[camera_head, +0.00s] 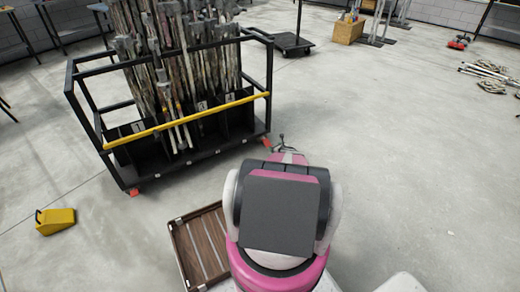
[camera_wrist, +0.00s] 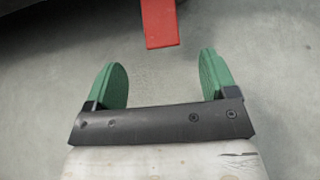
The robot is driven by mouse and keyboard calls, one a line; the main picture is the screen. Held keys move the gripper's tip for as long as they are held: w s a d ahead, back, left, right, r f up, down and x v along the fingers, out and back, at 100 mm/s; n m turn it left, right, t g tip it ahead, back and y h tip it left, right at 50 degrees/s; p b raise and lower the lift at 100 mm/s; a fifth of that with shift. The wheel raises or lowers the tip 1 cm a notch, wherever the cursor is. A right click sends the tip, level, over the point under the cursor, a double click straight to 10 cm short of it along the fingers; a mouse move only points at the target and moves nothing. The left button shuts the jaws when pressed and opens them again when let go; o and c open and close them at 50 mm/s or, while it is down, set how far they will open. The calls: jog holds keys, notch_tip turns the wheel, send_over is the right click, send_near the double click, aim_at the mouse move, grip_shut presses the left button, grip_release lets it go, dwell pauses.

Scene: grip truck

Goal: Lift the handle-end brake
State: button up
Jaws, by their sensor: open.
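A red brake pedal (camera_wrist: 160,22) shows at the top of the wrist view, ahead of my gripper (camera_wrist: 161,64) and in line with the space between its two green fingers. The fingers are apart, with only bare floor between them, and do not touch the pedal. In the head view a red pedal (camera_head: 267,142) sits low at the grip truck's right corner, just left of my gripper (camera_head: 281,139). Another red pedal (camera_head: 134,191) sits at the truck's front left corner. My arm hides part of the floor there.
The black grip truck (camera_head: 100,152) holds many stands behind a yellow bar (camera_head: 185,121). A brown slatted crate (camera_head: 177,240) lies beside my arm. A yellow wedge (camera_head: 56,222) is on the floor at left. The floor at right (camera_head: 420,150) is clear.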

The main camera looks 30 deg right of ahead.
aim_at(267, 143)
jog(key=x, duration=1)
jog(key=shift+w, duration=0.4)
jog(key=c, duration=1.3)
jog(key=shift+r, duration=0.1)
jog(key=shift+s+r+g, duration=0.15)
jog(key=shift+r+g, duration=0.55)
jog(key=shift+g, duration=0.5)
jog(key=shift+w+r+g, duration=0.1)
jog(key=shift+r+g, duration=0.5)
jog(key=shift+g, duration=0.4)
jog(key=shift+w+r+g, duration=0.1)
jog(key=shift+r+g, duration=0.5)
jog(key=shift+g, duration=0.4)
